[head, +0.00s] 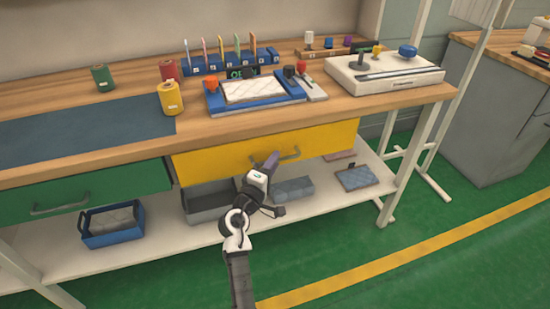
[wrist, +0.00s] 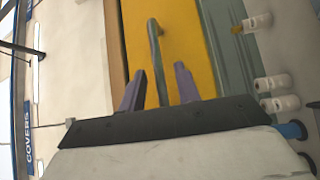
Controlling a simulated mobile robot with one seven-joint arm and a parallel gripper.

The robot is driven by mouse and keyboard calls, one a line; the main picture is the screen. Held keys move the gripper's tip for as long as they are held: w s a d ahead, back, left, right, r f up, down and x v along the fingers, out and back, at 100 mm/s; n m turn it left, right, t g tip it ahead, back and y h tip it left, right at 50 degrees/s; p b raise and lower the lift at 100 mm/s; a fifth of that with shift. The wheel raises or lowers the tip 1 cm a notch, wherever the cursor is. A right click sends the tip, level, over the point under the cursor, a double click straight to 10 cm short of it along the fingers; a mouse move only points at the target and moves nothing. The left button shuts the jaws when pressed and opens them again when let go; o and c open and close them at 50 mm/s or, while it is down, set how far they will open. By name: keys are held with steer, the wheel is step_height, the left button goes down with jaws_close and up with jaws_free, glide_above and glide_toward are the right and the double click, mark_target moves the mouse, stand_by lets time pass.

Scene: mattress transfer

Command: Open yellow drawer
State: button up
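The yellow drawer (head: 225,158) sits under the wooden bench top, on the right of the green drawer. Its front also fills the upper middle of the wrist view (wrist: 185,50). Its grey bar handle (head: 291,154) shows partly behind my gripper. In the wrist view the handle (wrist: 154,45) runs between my two purple fingers. My gripper (head: 272,162) is at the drawer front. In the wrist view my gripper (wrist: 160,85) is open, with a gap on each side of the handle. Whether a finger touches the drawer front, I cannot tell.
The green drawer (head: 110,190) is on the left. A lower shelf (head: 160,250) holds a blue bin (head: 112,238), a grey bin (head: 205,203) and flat pads. Tools, spools and a blue tray (head: 215,99) stand on the bench top (head: 210,125). Green floor in front is clear.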

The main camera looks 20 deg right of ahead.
steer(key=shift+x, duration=0.8)
jaws_close()
